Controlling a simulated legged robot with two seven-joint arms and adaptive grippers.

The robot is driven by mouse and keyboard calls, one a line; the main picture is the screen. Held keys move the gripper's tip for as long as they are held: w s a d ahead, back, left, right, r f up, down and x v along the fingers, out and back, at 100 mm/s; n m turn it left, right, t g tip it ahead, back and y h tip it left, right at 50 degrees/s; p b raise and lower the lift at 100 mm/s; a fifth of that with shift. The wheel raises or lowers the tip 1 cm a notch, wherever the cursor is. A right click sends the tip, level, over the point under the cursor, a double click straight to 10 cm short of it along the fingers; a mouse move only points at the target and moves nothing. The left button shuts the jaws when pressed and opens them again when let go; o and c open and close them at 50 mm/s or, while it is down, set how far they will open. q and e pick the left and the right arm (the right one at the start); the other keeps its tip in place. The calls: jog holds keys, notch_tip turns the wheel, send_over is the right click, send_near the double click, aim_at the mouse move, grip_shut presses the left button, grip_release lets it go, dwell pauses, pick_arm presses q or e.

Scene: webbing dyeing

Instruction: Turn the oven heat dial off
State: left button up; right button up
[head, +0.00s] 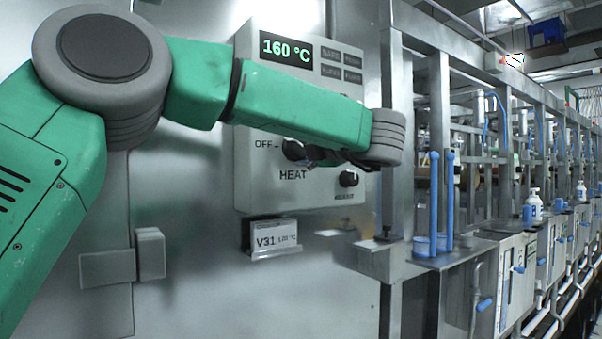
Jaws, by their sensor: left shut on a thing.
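The oven control box (246,185) is mounted on the metal wall in the middle of the head view. Its green display (286,50) reads 160 °C. The black heat dial (293,150) sits between the OFF mark and my gripper, above the word HEAT. My left arm reaches across the box from the left. My left gripper (312,160) is at the dial, shut on it, with its fingers partly hidden behind my wrist. The dial's pointer cannot be made out. My right gripper is not in view.
A smaller black knob (348,179) is just right of and below the heat dial. A V31 label holder (274,238) hangs under the box. A steel ledge with blue uprights (434,200) and a row of machines stand to the right.

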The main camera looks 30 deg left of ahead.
pick_arm(q)
jog(key=n+b, duration=0.2)
jog(key=b, duration=0.1)
jog(key=f+n+b, duration=0.1)
jog(key=n+b, duration=0.2)
jog(key=shift+d+f, duration=0.1)
jog(key=shift+f, duration=0.05)
jog(key=shift+w+r+n+b, duration=0.1)
jog(key=shift+r+n+b, duration=0.1)
jog(key=shift+n+b, duration=0.8)
jog(key=shift+r, duration=0.1)
jog(key=o, duration=1.1)
jog(key=shift+o, duration=0.2)
jog(key=shift+w, duration=0.1)
